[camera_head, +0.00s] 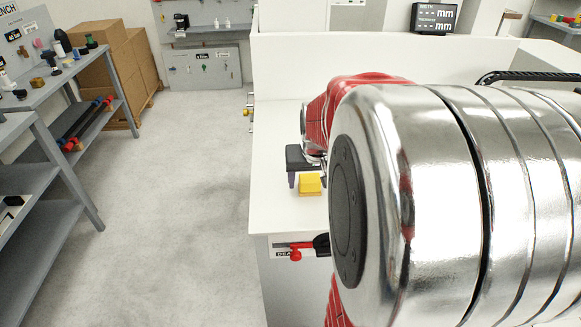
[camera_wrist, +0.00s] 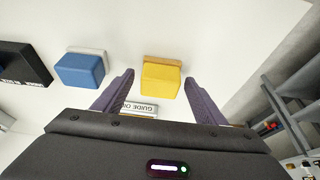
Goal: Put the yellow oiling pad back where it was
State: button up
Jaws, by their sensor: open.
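The yellow oiling pad (camera_head: 310,184) is a small block on the white bench top, near its front left edge in the head view. In the wrist view the yellow pad (camera_wrist: 161,78) shows between the two purple fingers, with a tan strip along its far side. My gripper (camera_wrist: 159,77) is open, with a gap on each side of the pad and no visible contact. In the head view my dark gripper (camera_head: 291,180) is just left of the pad, partly hidden by my arm. I cannot tell the exact height of the fingers over the bench.
A blue block (camera_wrist: 80,70) on a pale base sits left of the pad in the wrist view, with a black object (camera_wrist: 20,66) farther left. A label (camera_wrist: 139,109) lies near the left finger. A red-handled part (camera_head: 296,250) sticks out from the bench front.

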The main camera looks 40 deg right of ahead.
jog(key=shift+r, duration=0.1)
jog(key=v, duration=1.2)
dwell(0.4)
jog(key=s+a+f+n, duration=0.1)
jog(key=s+a+n, duration=0.1)
jog(key=a, duration=0.6)
jog(key=s+a+f+n+t+y, duration=0.1)
jog(key=s+a+n, duration=0.1)
jog(key=a, duration=0.6)
jog(key=s+a+f+n+t+y, duration=0.1)
jog(key=s+a+n, duration=0.1)
jog(key=a, duration=0.6)
jog(key=shift+s+a+f+n, duration=0.2)
jog(key=shift+a+f+n, duration=0.1)
jog(key=shift+a+n, duration=0.1)
jog(key=shift+d, duration=0.1)
